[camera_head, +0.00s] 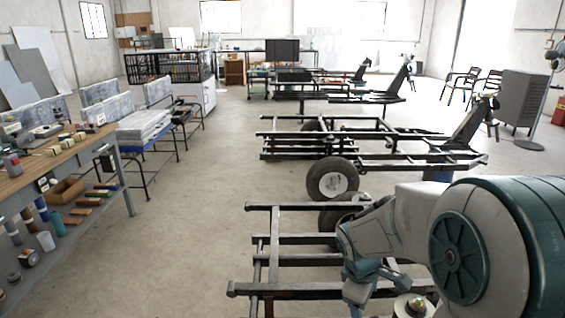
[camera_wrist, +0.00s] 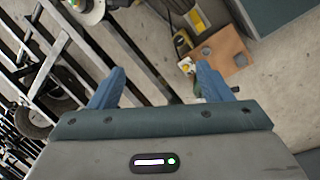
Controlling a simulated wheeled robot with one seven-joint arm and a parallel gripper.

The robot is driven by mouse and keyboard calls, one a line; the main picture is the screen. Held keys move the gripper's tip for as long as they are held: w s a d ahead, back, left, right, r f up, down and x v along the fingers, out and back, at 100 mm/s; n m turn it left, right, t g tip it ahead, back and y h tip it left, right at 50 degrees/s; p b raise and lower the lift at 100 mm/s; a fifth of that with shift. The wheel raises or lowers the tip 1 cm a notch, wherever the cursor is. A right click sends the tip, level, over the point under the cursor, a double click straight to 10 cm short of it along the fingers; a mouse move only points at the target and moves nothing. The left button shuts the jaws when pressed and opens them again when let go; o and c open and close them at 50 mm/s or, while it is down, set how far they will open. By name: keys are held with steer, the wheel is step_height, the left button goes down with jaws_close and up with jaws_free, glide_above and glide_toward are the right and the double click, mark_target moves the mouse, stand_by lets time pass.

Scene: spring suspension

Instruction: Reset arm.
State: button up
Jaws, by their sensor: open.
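My gripper shows in the wrist view (camera_wrist: 162,88) with its two blue fingers spread wide apart. Nothing is held between them. Below and beyond the fingers are dark metal frame bars (camera_wrist: 60,62) on the left and bare concrete floor. In the head view my white and teal arm fills the lower right, over the near end of a black steel trailer frame (camera_head: 290,285). The fingertips cannot be made out clearly there.
A wooden workbench (camera_head: 40,158) with parts stands at the left. More wheeled frames (camera_head: 345,145) stand ahead, with a tire (camera_head: 332,180). A brown board (camera_wrist: 222,52) lies on the floor in the wrist view. The floor between bench and frames (camera_head: 190,225) is clear.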

steer(key=s+a+r+m+y+p, duration=0.1)
steer(key=s+a+r+m+p, duration=0.1)
steer(key=s+r+m+p, duration=0.2)
steer(key=s+a+r+m+t+y+p, duration=0.1)
steer(key=s+r+m+p, duration=0.3)
steer(key=s+r, duration=0.5)
step_height(320, 180, up, 5)
steer(key=m, duration=0.2)
steer(key=shift+s+a+r+m+p, duration=0.15)
steer(key=shift+s+a+m+p, duration=0.15)
steer(key=shift+s+a+p, duration=0.1)
steer(key=shift+s+y, duration=0.25)
steer(key=shift+y, duration=0.05)
steer(key=shift+c, duration=0.3)
